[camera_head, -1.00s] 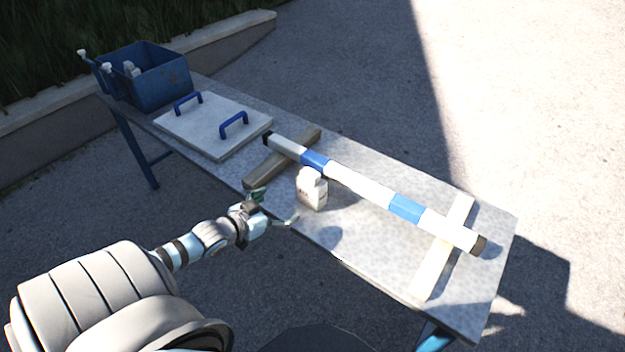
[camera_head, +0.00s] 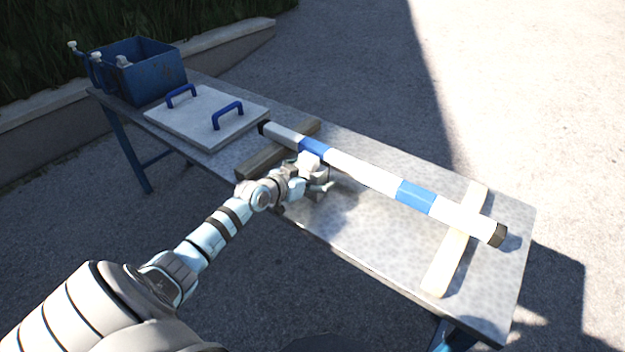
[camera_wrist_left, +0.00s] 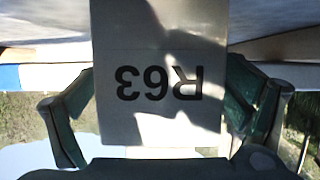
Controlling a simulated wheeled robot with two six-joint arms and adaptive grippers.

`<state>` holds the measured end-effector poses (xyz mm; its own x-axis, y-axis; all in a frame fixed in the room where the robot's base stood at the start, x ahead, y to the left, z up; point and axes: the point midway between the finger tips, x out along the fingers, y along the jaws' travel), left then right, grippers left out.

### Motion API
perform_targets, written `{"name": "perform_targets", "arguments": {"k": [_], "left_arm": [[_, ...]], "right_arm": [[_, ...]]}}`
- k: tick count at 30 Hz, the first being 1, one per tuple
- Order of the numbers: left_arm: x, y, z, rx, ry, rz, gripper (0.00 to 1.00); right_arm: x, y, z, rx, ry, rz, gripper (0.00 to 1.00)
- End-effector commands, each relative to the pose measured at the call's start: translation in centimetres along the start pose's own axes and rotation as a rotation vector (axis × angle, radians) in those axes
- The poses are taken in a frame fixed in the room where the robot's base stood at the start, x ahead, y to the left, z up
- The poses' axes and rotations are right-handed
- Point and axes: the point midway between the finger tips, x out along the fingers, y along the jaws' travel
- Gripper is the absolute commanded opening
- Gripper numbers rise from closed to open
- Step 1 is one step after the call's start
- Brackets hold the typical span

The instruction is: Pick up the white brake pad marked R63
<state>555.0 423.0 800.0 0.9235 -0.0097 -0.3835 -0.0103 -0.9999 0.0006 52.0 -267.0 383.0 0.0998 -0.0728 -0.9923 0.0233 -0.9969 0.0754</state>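The white brake pad (camera_head: 309,160) stands on the table near the striped pole, partly hidden by my left gripper in the head view. In the left wrist view the pad's white face (camera_wrist_left: 125,115) fills the middle, with the black mark R63 upside down. My left gripper (camera_head: 312,182) is at the pad. Its two green-padded fingers (camera_wrist_left: 160,85) flank the pad, one on each side, with their tips close against its edges. I cannot tell whether they press on it. My right gripper is not in view.
The blue-and-white pole (camera_head: 365,173) lies behind the pad on two wooden strips (camera_head: 455,245). A pale board (camera_head: 200,125) with two blue handles lies to the left, with a blue bin (camera_head: 155,80) beyond it. The table's (camera_head: 365,235) front right is clear.

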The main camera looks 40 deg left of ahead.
Motion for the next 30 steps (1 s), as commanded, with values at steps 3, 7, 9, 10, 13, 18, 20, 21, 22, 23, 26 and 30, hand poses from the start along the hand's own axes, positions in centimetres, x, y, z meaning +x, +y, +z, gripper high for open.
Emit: {"name": "perform_targets", "arguments": {"k": [3,7,9,10,13,18,20,21,22,23,26,30], "left_arm": [[0.0,0.0,0.0,0.0,0.0,0.0,0.76],[-0.1,0.0,0.0,0.0,0.0,0.0,0.55],[-0.1,0.0,0.0,0.0,0.0,0.0,0.44],[-0.1,0.0,0.0,0.0,0.0,0.0,0.39],[-0.1,0.0,0.0,0.0,0.0,0.0,0.23],[-0.1,0.0,-0.2,0.001,0.004,0.0,0.08],[-0.1,0.0,-0.2,0.001,0.004,-0.001,0.08],[-0.1,0.0,-0.2,0.001,0.003,-0.001,0.08],[-0.1,0.0,-0.2,0.001,0.003,-0.001,0.08],[-0.1,0.0,-0.2,0.001,0.003,-0.001,0.08],[-0.3,0.0,-0.7,0.003,0.003,-0.001,0.08],[-1.1,0.0,-2.5,0.003,0.004,0.0,0.08]], "right_arm": [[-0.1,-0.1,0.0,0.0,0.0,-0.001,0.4],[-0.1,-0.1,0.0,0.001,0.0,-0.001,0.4],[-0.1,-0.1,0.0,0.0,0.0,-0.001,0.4],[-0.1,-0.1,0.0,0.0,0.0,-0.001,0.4],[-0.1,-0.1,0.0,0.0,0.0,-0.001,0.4],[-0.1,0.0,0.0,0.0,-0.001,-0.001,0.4],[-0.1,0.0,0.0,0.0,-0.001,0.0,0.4],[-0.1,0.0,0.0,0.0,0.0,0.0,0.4],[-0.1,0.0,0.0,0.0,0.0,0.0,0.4],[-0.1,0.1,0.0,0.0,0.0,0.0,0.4],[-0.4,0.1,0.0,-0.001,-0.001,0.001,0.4],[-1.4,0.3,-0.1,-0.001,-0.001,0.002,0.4]]}}
